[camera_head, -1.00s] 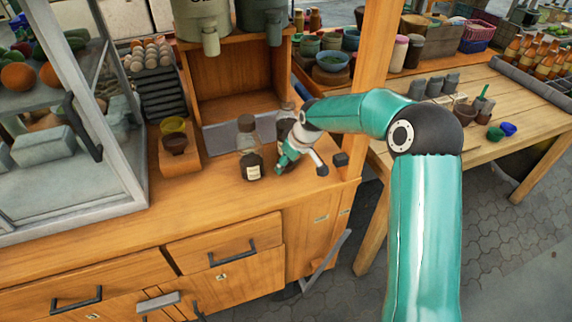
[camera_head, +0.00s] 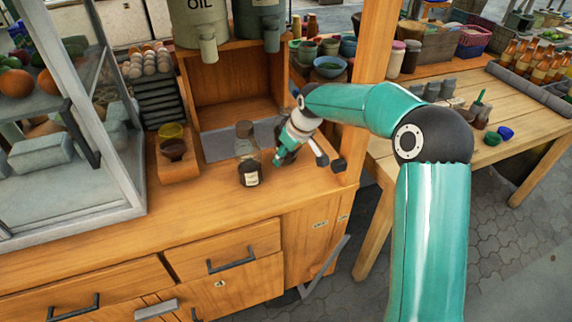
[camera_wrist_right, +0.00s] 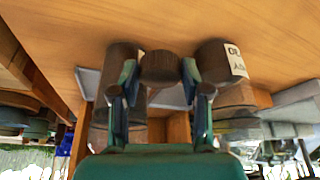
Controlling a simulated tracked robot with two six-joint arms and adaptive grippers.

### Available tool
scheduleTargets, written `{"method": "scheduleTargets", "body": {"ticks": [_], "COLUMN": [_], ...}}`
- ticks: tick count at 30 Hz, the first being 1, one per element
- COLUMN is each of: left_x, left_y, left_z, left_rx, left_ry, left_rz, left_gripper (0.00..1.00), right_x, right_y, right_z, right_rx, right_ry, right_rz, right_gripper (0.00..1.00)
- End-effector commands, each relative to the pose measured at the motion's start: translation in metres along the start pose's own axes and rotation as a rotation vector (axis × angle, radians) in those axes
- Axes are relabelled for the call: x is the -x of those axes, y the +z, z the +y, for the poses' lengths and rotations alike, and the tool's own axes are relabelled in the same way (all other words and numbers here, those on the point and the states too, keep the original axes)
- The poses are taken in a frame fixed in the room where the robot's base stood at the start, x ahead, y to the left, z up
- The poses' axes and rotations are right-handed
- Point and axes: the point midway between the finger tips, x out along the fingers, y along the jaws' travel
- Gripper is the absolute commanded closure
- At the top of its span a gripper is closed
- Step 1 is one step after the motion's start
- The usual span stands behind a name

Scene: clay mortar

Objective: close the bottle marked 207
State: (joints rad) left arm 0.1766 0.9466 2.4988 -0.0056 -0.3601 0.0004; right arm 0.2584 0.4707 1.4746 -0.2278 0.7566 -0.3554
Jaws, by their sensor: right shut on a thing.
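A bottle (camera_head: 248,176) with a dark lower body, pale label, clear upper part and brown cap stands upright on the wooden counter. My right gripper (camera_head: 279,161) is just right of it, over the counter. In the right wrist view, which looks upside down, my right gripper (camera_wrist_right: 160,75) is shut on a dark brown ribbed cap (camera_wrist_right: 160,67). Two dark bottle bodies show beyond the fingers: a left one (camera_wrist_right: 121,58) and a right one (camera_wrist_right: 212,62) with a white label. I cannot read 207 on any label. My left gripper is not in view.
A wooden box with small bowls (camera_head: 178,165) stands left of the bottle, beside the glass case (camera_head: 70,180). The oil dispenser (camera_head: 203,25) hangs above the open shelf. A wooden post (camera_head: 374,50) rises right of the gripper.

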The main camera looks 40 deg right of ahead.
Motion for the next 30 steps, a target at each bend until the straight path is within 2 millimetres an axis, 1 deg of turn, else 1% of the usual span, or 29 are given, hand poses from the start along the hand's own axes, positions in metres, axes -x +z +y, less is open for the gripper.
{"method": "scheduleTargets", "body": {"ticks": [1, 9, 15, 18, 21, 24, 30], "left_x": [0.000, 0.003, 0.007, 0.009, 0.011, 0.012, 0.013], "left_y": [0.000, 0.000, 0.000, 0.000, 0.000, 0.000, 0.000], "left_z": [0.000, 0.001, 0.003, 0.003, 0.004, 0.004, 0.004], "left_rx": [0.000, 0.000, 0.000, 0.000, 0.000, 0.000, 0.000], "left_ry": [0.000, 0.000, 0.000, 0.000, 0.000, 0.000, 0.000], "left_rz": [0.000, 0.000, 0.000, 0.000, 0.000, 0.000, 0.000], "left_gripper": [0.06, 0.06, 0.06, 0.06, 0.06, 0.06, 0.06], "right_x": [0.011, 0.063, 0.099, 0.114, 0.126, 0.133, 0.138], "right_y": [-0.005, -0.027, -0.042, -0.048, -0.053, -0.056, -0.057], "right_z": [0.000, 0.000, 0.000, 0.000, 0.000, 0.000, 0.000], "right_rx": [0.000, 0.000, 0.000, 0.000, 0.000, 0.000, 0.000], "right_ry": [0.001, 0.001, 0.000, 0.000, 0.000, 0.000, -0.001], "right_rz": [0.004, 0.005, 0.003, 0.003, 0.002, 0.001, 0.000], "right_gripper": [0.65, 0.65, 0.65, 0.65, 0.65, 0.65, 0.65]}}
